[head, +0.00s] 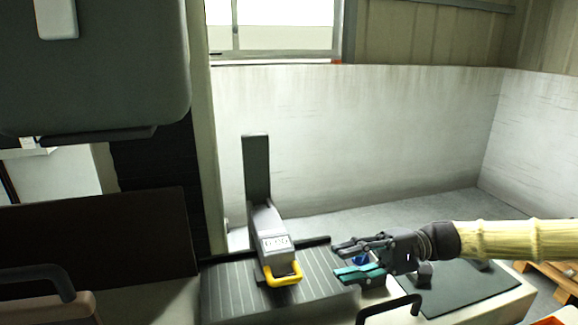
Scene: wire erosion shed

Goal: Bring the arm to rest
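My gripper (338,261) is at the end of my arm, which reaches in from the right edge in a yellowish sleeve. I see nothing held in that gap. The gripper shows just right of a grey block-shaped unit (268,232) with a yellow handle (287,276), apart from the handle in the picture. A small blue thing (361,258) shows behind the fingers, partly hidden by them.
The grey unit stands on a dark ribbed plate (235,293) with an upright dark post (256,168) behind it. A dark green mat (470,290) lies below my arm, with small dark blocks near it. A wooden pallet (562,272) and an orange edge (556,320) are at right.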

